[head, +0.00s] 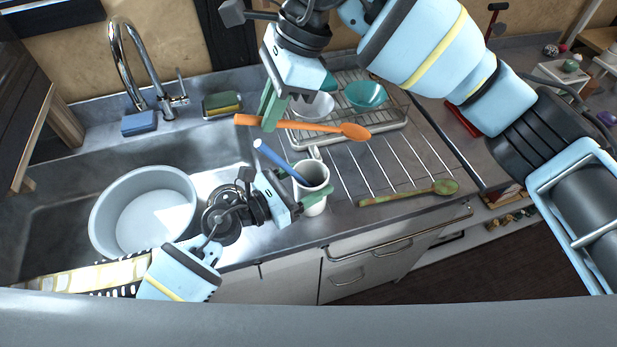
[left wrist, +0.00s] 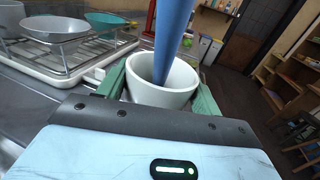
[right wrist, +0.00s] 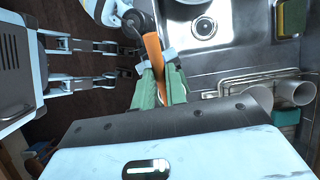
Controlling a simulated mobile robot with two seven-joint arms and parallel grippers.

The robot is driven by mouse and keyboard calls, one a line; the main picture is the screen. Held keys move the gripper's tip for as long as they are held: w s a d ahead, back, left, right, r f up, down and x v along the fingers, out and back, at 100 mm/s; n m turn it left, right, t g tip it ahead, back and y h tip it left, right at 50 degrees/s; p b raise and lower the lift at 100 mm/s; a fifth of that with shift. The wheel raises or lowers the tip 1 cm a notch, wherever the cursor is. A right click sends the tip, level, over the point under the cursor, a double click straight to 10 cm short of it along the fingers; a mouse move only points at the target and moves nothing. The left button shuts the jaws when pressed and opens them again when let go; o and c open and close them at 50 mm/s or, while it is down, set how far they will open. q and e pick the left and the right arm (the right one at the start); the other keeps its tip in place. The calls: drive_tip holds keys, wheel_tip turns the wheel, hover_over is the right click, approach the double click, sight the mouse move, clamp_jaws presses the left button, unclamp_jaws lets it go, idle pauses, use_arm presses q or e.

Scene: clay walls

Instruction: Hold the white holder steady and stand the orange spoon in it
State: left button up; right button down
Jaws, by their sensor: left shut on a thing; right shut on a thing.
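The white holder (head: 313,178) is an upright cup on the counter by the sink's right edge. A blue utensil (head: 279,161) stands tilted in it. My left gripper (head: 308,196) is shut on the holder; in the left wrist view the holder (left wrist: 163,92) sits between its green fingers. My right gripper (head: 271,118) is shut on the orange spoon (head: 315,126) near its handle end. The spoon is roughly level, above and behind the holder, with its bowl to the right. The orange spoon (right wrist: 154,52) also shows between the fingers in the right wrist view.
A green spoon (head: 410,193) lies on the ribbed drainboard right of the holder. A dish rack (head: 385,127) with a teal bowl (head: 365,95) and pale bowls stands behind. A large white pot (head: 143,205) is in the sink at left. The faucet (head: 125,55) rises at the back.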

sight(304, 124)
drive_tip(key=shift+f, duration=1.8)
drive_tip(key=c, duration=1.3)
unclamp_jaws()
drive_tip(key=shift+c, duration=0.2)
drive_tip(key=shift+r, duration=0.15)
drive_tip(key=v, duration=1.2)
